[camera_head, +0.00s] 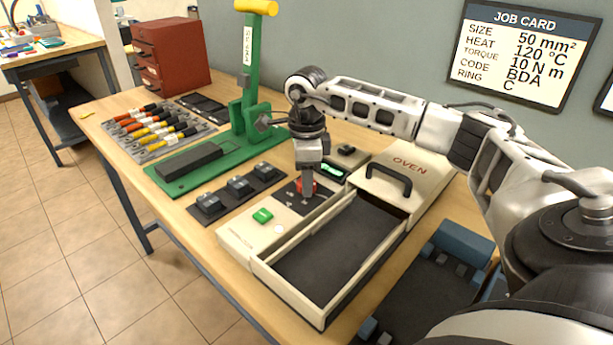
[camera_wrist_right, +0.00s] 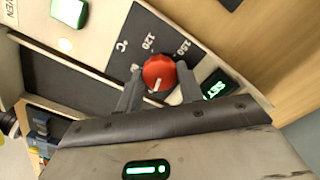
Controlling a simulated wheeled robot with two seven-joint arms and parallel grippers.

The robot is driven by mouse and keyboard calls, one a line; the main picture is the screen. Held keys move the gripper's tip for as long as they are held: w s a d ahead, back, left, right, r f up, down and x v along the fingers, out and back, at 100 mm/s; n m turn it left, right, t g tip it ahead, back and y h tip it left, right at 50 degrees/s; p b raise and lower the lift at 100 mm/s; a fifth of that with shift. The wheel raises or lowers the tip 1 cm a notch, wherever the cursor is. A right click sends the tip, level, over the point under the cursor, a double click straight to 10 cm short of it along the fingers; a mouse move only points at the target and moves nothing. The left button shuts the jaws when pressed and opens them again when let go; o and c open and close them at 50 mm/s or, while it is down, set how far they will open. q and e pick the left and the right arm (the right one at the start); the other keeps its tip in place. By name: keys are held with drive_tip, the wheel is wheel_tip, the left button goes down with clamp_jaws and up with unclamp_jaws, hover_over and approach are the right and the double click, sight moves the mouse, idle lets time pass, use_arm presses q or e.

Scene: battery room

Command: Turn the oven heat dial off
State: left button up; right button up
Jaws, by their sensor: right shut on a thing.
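The oven (camera_head: 288,225) is a cream box on the wooden table, with a dark open tray and a lid marked OVEN. Its red heat dial (camera_head: 312,186) sits on a dark panel and is mostly hidden by my right gripper (camera_head: 306,188) in the head view. In the right wrist view the dial (camera_wrist_right: 158,73) shows a white pointer line, with the marks 120 and 150 beside it. My right gripper (camera_wrist_right: 158,88) points down at the panel, with a finger on each side of the dial, shut on it. My left gripper is not in view.
A green button (camera_head: 262,215) is on the oven's front panel, and a lit green display (camera_head: 333,170) is behind the dial. A green press (camera_head: 249,80) and a rack of coloured tools (camera_head: 155,127) stand to the left. The oven lid (camera_head: 403,178) with a black handle is to the right.

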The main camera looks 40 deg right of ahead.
drive_tip(key=o, duration=1)
drive_tip(key=shift+r, duration=0.1)
wheel_tip(320, 180, up, 16)
drive_tip(key=shift+p, duration=0.35)
